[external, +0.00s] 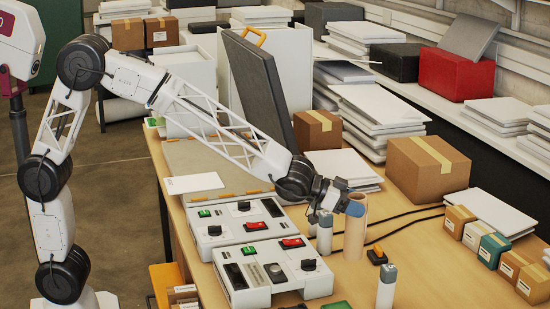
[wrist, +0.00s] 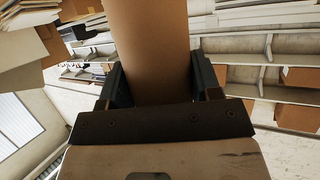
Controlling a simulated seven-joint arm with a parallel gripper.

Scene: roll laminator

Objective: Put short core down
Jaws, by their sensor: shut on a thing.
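The short core (external: 355,236) is a plain tan cardboard tube. In the external view it is upright at the workbench, right of the control panels, and I cannot tell whether its lower end touches the surface. My gripper (external: 345,197) is at its upper part, coming in from the left. In the wrist view the core (wrist: 152,50) sits between the two dark fingers of my gripper (wrist: 156,82), which are shut on it. The gripper body hides its near end there.
Control panels (external: 268,268) with red and green switches lie left of the core. A white-and-grey bottle (external: 325,235) stands close beside it, another (external: 386,288) nearer the front. A small orange-and-black item (external: 377,255) and cables lie right. The bench (external: 430,270) is mostly clear at front right.

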